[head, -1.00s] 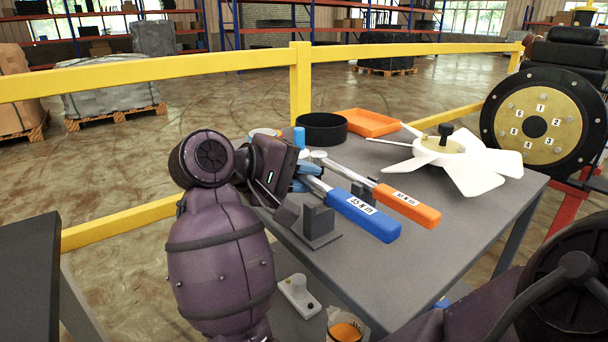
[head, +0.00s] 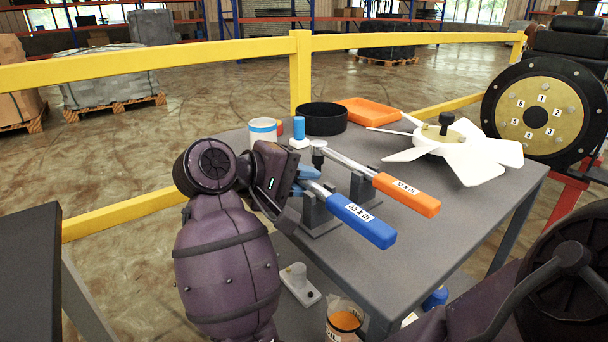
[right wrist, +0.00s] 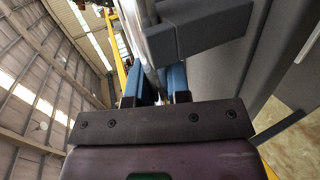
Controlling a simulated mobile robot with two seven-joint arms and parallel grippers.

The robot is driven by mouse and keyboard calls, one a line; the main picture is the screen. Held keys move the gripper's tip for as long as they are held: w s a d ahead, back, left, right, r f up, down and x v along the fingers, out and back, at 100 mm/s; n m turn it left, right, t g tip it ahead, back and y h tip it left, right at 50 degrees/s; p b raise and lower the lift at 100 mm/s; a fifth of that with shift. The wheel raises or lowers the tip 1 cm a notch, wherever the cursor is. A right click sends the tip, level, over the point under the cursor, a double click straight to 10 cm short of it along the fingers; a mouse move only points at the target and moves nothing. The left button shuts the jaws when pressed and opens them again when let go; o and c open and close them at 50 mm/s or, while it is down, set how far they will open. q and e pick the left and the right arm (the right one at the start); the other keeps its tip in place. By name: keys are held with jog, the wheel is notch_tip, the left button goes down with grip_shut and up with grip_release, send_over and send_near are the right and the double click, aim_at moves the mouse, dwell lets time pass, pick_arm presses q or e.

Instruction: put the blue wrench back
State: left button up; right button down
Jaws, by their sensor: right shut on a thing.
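The blue-handled torque wrench (head: 362,221) has a white label on its handle and a grey metal shaft. My right gripper (head: 308,180) is shut on its shaft, behind the handle. In the right wrist view, the blue fingers (right wrist: 160,84) hold the shaft (right wrist: 148,62) between them. A dark holder stand (head: 312,213) stands on the grey table directly below the shaft. I cannot tell whether the wrench rests in its notch or hovers just over it. The wrench head is hidden by my gripper. My left gripper is not in view.
An orange-handled wrench (head: 407,194) lies on a similar stand just to the right. Behind are a white cup (head: 263,133), a black round tray (head: 321,121) and an orange tray (head: 369,114). A white fan (head: 455,150) lies at the right. Yellow railing (head: 220,62) runs behind the table.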

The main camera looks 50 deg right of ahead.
jog(key=c, duration=1)
grip_release()
jog(key=shift+f, duration=0.1)
jog(key=v, duration=1.1)
jog(key=shift+d, duration=0.15)
